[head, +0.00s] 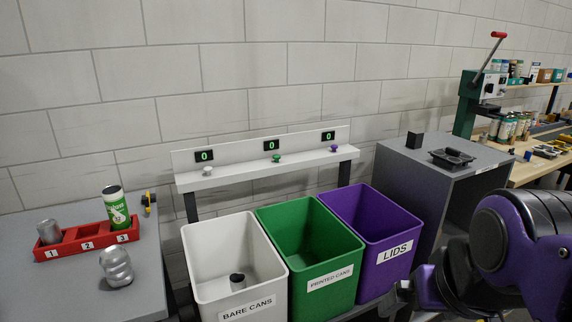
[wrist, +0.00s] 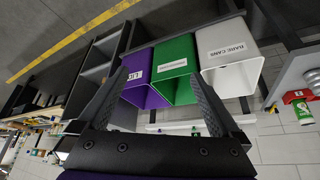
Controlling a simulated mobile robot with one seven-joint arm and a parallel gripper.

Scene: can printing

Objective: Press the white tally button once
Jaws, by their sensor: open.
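The white tally button (head: 207,171) is a small knob at the left end of a pale shelf (head: 240,176), below a counter (head: 204,156) reading 0. A green button (head: 277,158) and a purple button (head: 334,148) sit farther right on the shelf, each below its own counter reading 0. My gripper is open and empty in the wrist view (wrist: 158,76), with the bins seen beyond its fingers. In the head view my arm is at lower right, well away from the white button. I cannot make out the white button clearly in the wrist view.
White (head: 218,296), green (head: 330,290) and purple (head: 390,248) bins stand below the shelf. A left table holds a red rack (head: 72,246) with cans and a dented can (head: 116,267). A grey cabinet (head: 420,160) stands right.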

